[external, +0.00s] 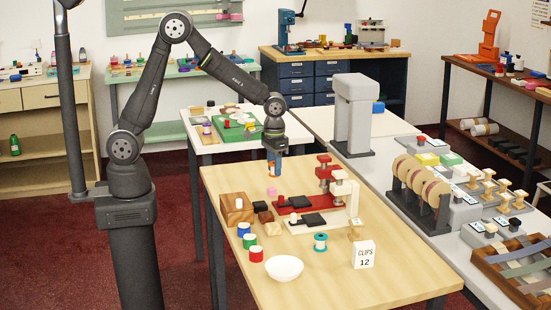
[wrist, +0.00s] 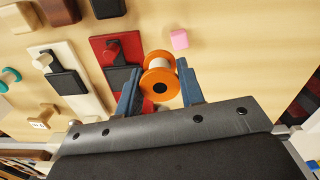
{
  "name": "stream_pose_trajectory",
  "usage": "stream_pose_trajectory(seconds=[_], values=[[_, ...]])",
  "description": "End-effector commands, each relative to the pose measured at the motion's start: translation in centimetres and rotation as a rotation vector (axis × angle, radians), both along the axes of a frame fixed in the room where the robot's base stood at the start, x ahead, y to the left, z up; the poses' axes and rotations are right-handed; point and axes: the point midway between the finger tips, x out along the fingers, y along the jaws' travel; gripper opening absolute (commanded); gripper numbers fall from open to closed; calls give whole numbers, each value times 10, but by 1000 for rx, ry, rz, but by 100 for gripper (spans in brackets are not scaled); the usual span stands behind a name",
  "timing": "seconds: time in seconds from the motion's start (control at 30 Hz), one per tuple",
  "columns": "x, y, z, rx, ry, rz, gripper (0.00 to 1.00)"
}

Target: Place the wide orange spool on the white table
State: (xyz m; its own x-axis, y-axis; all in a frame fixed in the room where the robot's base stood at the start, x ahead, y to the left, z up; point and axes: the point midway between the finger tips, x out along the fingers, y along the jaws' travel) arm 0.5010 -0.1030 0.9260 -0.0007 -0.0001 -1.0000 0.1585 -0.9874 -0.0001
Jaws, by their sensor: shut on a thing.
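The orange spool (wrist: 161,79) is between the two blue fingers of my gripper (wrist: 160,92), with its pale core and dark centre hole facing the wrist camera. In the external view my gripper (external: 274,165) hangs over the back of the wooden table, with a bit of the orange spool (external: 274,175) showing at the fingertips. The spool appears to be above the tabletop. A white table (external: 199,148) stands behind and left of my gripper, with a green board and small items on it. Another white surface (external: 316,122) lies behind and to the right.
The wooden table (external: 340,285) holds a pink eraser (external: 272,191), red and white presses (external: 312,205), a wood block (external: 236,208), a teal spool (external: 320,242), a bowl (external: 284,268) and a clips box (external: 363,254). A grey post (external: 353,110) stands to the right of my gripper.

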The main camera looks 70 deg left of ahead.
Motion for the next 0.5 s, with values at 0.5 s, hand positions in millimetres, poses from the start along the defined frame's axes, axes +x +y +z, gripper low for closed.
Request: stream_pose_trajectory(seconds=[0.5], values=[[44,63,-48,0,0,0,10]])
